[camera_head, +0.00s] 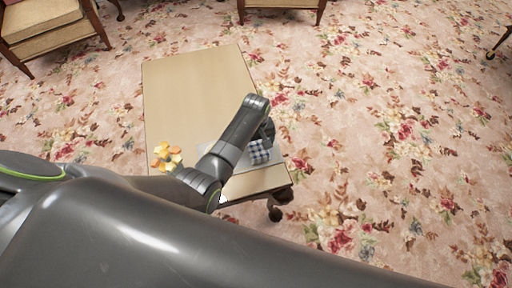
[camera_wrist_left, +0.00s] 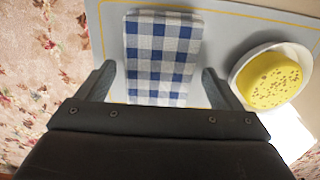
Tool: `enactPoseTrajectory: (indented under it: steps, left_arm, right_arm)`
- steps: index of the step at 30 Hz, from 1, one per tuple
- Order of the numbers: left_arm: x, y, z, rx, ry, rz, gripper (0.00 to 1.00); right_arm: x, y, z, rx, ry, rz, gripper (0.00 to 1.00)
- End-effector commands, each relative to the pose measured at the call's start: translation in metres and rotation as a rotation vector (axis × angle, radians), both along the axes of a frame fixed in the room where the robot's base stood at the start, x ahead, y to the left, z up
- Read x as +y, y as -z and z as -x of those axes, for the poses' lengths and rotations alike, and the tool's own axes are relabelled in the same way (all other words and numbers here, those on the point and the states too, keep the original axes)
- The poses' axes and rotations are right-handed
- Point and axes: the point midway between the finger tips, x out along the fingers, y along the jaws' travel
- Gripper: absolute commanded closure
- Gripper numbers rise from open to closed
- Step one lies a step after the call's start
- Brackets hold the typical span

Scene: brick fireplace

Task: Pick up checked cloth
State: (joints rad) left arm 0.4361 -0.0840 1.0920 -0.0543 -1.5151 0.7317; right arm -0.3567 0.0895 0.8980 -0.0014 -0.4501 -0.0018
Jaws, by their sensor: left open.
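The checked cloth (camera_wrist_left: 161,55), blue and white, lies folded on a pale grey mat with a yellow line (camera_wrist_left: 225,28) in the left wrist view. In the head view the cloth (camera_head: 259,153) shows partly, beside my left arm near the table's right edge. My left gripper (camera_wrist_left: 158,84) is open, with one finger on each side of the cloth's near part. I cannot tell how high the fingers are above the mat. My right gripper is not in view.
A white dish with a yellow speckled item (camera_wrist_left: 270,78) stands right of the cloth. Yellow-orange flowers (camera_head: 166,157) stand left of my arm on the wooden table (camera_head: 195,85). The table's far part is bare. Chairs stand beyond on floral carpet.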

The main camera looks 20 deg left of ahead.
Motion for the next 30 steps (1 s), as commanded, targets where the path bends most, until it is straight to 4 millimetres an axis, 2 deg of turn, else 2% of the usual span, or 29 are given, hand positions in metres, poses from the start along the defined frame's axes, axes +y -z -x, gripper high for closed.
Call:
enactPoseTrajectory:
  steps: [3,10,21,27,30]
  left_arm:
    - [0.0001,0.0083,-0.0001,0.0,0.0,0.0,0.13]
    - [0.0,0.0079,-0.0002,-0.001,0.0,0.0,0.14]
    - [0.0001,0.0077,-0.0002,-0.001,0.0,0.0,0.61]
    - [0.0,0.0068,-0.0002,-0.001,0.0,0.0,0.61]
    - [-0.0001,-0.0008,-0.0004,-0.001,0.0,0.0,0.61]
  right_arm:
    - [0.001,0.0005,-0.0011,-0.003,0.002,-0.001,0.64]
    - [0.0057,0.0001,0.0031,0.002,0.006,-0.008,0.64]
    - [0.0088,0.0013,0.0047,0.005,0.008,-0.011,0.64]
    - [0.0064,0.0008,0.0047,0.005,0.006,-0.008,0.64]
    - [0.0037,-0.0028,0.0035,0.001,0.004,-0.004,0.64]
